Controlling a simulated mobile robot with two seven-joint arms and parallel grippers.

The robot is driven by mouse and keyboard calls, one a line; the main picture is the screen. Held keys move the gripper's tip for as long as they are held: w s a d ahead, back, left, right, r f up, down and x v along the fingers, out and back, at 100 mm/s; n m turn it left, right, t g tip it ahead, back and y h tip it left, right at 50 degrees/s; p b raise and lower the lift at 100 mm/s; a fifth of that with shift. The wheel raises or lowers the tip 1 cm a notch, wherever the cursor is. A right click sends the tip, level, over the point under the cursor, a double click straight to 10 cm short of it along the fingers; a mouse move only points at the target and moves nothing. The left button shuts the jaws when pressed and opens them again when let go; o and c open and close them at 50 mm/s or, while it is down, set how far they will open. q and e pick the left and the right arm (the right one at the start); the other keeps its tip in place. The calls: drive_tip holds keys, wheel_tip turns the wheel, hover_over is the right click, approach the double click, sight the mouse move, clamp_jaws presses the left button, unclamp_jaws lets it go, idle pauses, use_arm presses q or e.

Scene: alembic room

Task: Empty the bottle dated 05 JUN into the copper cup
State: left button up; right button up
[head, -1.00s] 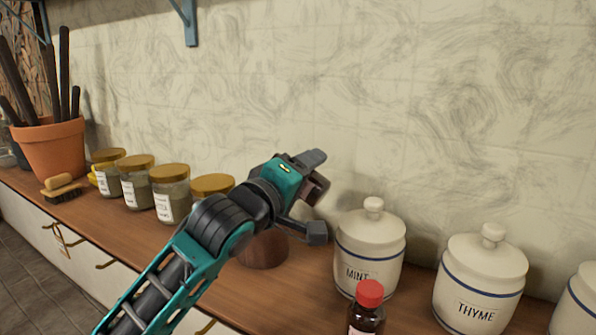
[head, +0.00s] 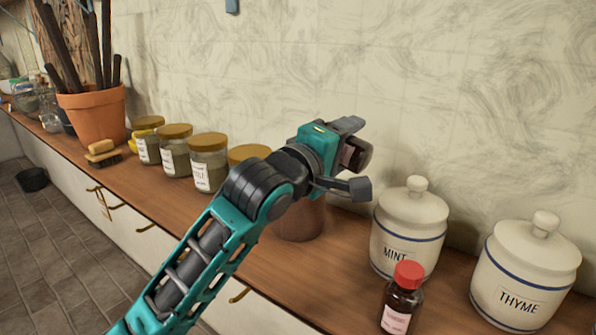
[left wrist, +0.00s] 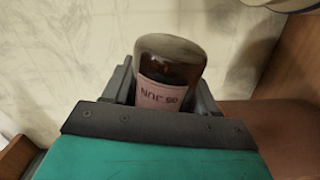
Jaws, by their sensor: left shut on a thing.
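My left gripper (head: 352,157) is shut on a small dark brown bottle (head: 358,153) and holds it above the counter. In the left wrist view the bottle (left wrist: 168,62) has a pink label reading 05 JUN, upside down, with its rounded base away from the gripper. Its neck and mouth are hidden behind the gripper. The copper cup (head: 300,222) stands on the counter below and slightly left of the gripper, partly covered by my arm. I cannot see into the cup. My right gripper is not in view.
A red-capped brown bottle (head: 402,298) stands at the counter's front, before the white MINT jar (head: 408,235). The THYME jar (head: 522,270) is to the right. Gold-lidded jars (head: 209,165), a brush (head: 103,154) and a terracotta pot (head: 98,115) stand left on the wooden counter (head: 262,268).

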use_arm(q)
drive_tip(key=shift+r+n, duration=0.2)
drive_tip(key=shift+n, duration=0.2)
drive_tip(key=shift+w+r+n, duration=0.1)
drive_tip(key=shift+w+n, duration=0.05)
drive_tip(key=shift+n, duration=0.15)
drive_tip(key=shift+r+n, duration=0.15)
drive_tip(key=shift+n, duration=0.15)
drive_tip(key=shift+a+r+n, duration=0.1)
drive_tip(key=shift+r+n, duration=0.05)
drive_tip(key=shift+n, duration=0.15)
drive_tip(key=shift+r, duration=0.1)
idle(0.4)
drive_tip(key=shift+r+n, duration=0.15)
drive_tip(key=shift+n, duration=0.45)
drive_tip(key=shift+r, duration=0.1)
drive_tip(key=shift+w+a+r+n, duration=0.15)
drive_tip(key=shift+r+n, duration=0.1)
drive_tip(key=shift+n, duration=0.45)
